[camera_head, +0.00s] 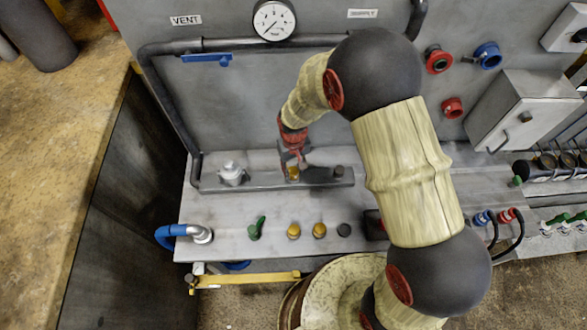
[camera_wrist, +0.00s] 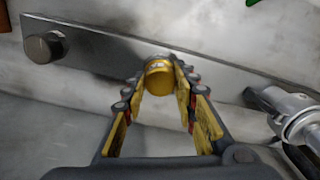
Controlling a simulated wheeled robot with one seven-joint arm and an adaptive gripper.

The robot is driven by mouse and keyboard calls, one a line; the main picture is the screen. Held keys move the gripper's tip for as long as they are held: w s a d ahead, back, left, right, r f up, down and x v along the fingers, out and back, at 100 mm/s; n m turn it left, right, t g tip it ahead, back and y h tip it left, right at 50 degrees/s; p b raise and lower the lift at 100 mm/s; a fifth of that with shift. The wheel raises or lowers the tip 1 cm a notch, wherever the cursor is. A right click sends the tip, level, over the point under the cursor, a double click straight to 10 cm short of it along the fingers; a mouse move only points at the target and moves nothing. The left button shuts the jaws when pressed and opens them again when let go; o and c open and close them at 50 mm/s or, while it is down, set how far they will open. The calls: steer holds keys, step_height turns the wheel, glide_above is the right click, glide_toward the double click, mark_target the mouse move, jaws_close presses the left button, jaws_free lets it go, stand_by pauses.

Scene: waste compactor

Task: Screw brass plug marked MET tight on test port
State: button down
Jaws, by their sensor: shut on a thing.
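A brass plug (camera_wrist: 158,77) sits between the fingertips of my gripper (camera_wrist: 156,72) in the wrist view, at the bar-shaped manifold (camera_wrist: 225,82). Both fingers touch its sides. In the head view my gripper (camera_head: 293,168) points down onto the brass plug (camera_head: 293,175) on the manifold (camera_head: 230,186). The test port under the plug is hidden, and I cannot read any marking on the plug. Two more brass plugs, a left one (camera_head: 293,231) and a right one (camera_head: 319,230), stand on the bench.
A dark cap (camera_wrist: 43,47) and a silver fitting (camera_wrist: 292,110) flank the plug on the manifold. On the bench (camera_head: 235,212) stand a green-handled part (camera_head: 257,228), a dark plug (camera_head: 344,230) and a blue hose (camera_head: 176,233). A gauge (camera_head: 274,20) hangs on the panel behind.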

steer(key=m, duration=0.2)
steer(key=shift+m, duration=0.3)
steer(key=c, duration=1.3)
jaws_free()
steer(key=shift+c, duration=0.5)
steer(key=n, duration=1.5)
steer(key=shift+n, duration=0.3)
steer(key=n, duration=0.5)
steer(key=c, duration=0.3)
steer(key=c, duration=0.8)
